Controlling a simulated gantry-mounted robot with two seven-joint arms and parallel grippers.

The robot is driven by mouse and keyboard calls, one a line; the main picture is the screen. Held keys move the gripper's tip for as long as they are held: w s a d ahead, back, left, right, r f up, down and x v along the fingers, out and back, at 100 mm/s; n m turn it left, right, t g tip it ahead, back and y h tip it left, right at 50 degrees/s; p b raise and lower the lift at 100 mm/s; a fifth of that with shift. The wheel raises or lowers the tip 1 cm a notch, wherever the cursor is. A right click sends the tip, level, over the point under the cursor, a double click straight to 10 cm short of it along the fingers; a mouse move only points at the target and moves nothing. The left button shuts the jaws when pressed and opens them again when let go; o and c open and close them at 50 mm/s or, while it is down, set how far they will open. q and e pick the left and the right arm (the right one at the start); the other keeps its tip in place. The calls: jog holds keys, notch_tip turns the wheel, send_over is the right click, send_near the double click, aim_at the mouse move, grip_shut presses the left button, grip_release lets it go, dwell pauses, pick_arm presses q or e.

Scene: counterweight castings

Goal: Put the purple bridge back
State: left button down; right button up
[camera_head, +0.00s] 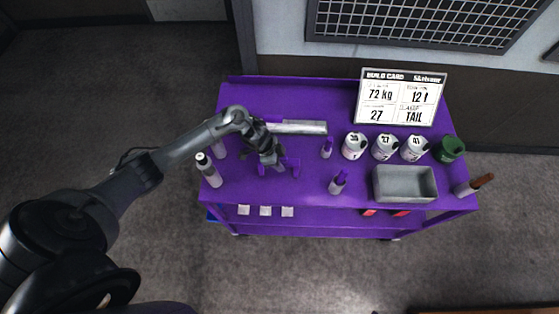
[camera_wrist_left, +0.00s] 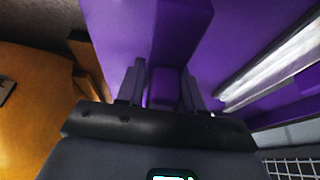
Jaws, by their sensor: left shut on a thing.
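The purple bridge (camera_head: 295,168) is at my left gripper (camera_head: 272,160), on the left half of the purple cart top. Its purple parts show on both sides of the fingers. In the left wrist view the two fingers (camera_wrist_left: 164,85) are shut on a purple block (camera_wrist_left: 164,92), part of the bridge. Whether the bridge touches the cart top is hard to tell, purple on purple. A silver bar (camera_head: 300,127) lies just behind the gripper; its left end is hidden by my wrist. It also shows at the right in the left wrist view (camera_wrist_left: 275,72). My right gripper is not in view.
A build card (camera_head: 400,97) stands at the back.

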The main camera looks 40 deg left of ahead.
pick_arm(q)
jog(key=c, duration=0.7)
grip_release()
jog(key=shift+r, duration=0.1)
jog(key=p+v, duration=0.1)
jog(key=v, duration=1)
jog(key=s+d+t, duration=0.2)
jog(key=d+t, duration=0.2)
jog(key=d, duration=0.8)
jog(key=s+r+n+g+y, duration=0.1)
jog(key=s+n, duration=0.1)
jog(key=s, duration=0.3)
jog(key=s+a+r+n+g+y, duration=0.1)
jog(key=s+n, duration=0.2)
jog(key=s, duration=0.2)
jog(key=s+r+n+g+y, duration=0.1)
jog(key=s+n, duration=0.2)
jog(key=s, duration=0.2)
jog(key=shift+s+a, duration=0.15)
jog(key=shift+s, duration=0.25)
